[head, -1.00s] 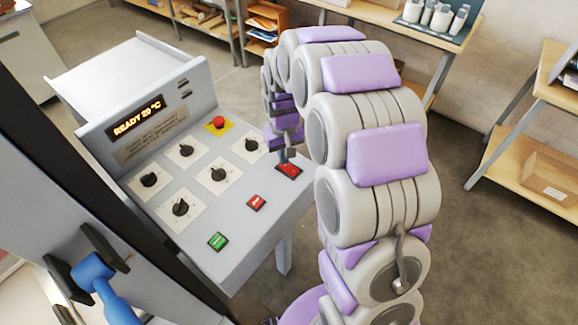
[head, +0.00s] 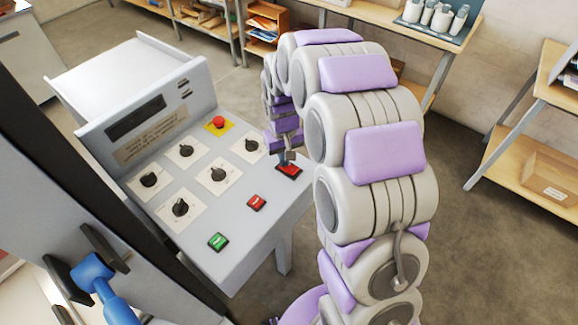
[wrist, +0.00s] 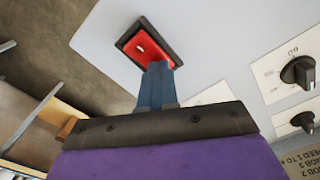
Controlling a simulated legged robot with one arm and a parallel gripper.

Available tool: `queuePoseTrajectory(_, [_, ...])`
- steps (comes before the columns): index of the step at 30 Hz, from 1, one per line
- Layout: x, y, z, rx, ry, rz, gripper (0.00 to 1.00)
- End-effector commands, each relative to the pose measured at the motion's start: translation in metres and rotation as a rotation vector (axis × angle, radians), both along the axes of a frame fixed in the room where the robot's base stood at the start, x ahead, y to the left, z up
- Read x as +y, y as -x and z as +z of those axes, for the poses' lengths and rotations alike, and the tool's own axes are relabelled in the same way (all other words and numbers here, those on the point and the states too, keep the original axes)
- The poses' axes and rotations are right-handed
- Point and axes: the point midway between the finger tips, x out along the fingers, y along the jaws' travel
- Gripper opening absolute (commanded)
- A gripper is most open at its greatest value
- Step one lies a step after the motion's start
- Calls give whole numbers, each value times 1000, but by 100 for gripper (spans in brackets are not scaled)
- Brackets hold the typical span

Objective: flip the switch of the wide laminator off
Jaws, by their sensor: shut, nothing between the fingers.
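The wide laminator's control panel (head: 225,205) is a sloped light-grey face at the left of the head view. A red rocker switch (head: 289,169) in a black frame sits near its right edge; the wrist view shows this red switch (wrist: 140,48) up close. My gripper (head: 284,160) is shut and empty, with its blue fingertips (wrist: 157,68) at the lower edge of the switch, apparently touching it. The tips hide part of the rocker. The panel's display (head: 136,117) is dark.
A blue-handled lever (head: 92,272) stands at lower left. Floor to the right is open.

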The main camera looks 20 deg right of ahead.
Motion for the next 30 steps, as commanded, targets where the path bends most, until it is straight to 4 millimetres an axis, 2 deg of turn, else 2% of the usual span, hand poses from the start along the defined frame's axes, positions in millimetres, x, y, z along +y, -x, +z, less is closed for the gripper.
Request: queuePoseTrajectory(30, [0,-1,70,-4,0,0,0])
